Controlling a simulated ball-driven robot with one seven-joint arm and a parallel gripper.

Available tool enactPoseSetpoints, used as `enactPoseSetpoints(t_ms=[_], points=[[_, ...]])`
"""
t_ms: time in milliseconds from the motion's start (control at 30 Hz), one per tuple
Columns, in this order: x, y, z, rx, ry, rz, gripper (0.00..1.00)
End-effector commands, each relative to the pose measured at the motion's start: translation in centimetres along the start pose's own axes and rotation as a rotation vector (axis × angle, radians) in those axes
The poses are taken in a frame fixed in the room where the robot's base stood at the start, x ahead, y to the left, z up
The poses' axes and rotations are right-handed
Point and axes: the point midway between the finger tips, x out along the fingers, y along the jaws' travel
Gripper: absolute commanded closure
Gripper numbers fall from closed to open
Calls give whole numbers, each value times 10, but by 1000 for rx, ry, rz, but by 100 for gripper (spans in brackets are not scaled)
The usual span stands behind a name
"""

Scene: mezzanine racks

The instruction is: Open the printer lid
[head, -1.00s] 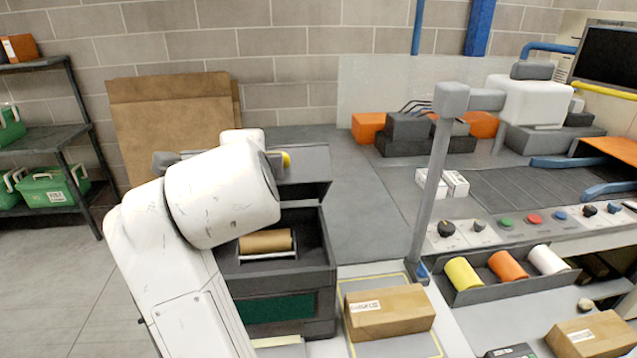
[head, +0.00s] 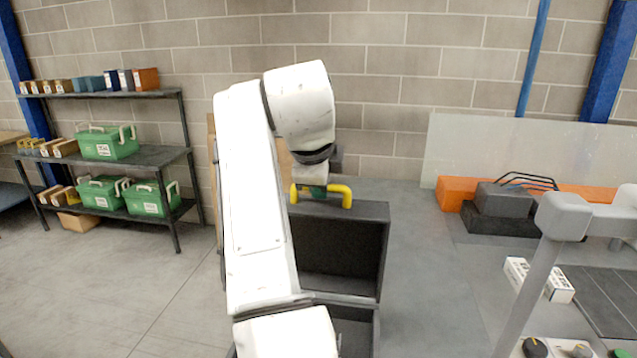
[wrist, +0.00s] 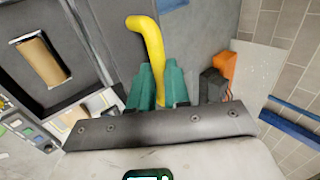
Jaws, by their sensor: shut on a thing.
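The printer is a dark grey box; part of its body (head: 357,332) shows low in the head view behind my arm. Its lid (head: 385,245) stands raised, its hollow inner side facing the head camera. The yellow lid handle (head: 340,190) is at the lid's top edge and also shows in the wrist view (wrist: 150,38). My gripper (wrist: 158,76), with teal fingers, is shut on this handle; in the head view (head: 314,191) it is partly hidden. A brown paper roll (wrist: 42,60) lies in the open printer in the wrist view.
A grey post (head: 530,280) and a white box (head: 540,280) stand on the bench at right. Orange and dark bins (head: 505,200) are further back. A shelf rack (head: 110,157) with green cases stands at left. Clear floor (head: 110,280) lies before it.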

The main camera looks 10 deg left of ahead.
Motion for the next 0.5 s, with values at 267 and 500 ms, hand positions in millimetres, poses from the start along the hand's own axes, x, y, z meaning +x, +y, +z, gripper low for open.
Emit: enactPoseSetpoints(t_ms=[267,500], points=[[3,-5,0,-2,0,49,100],[4,-5,0,-1,0,58,100]])
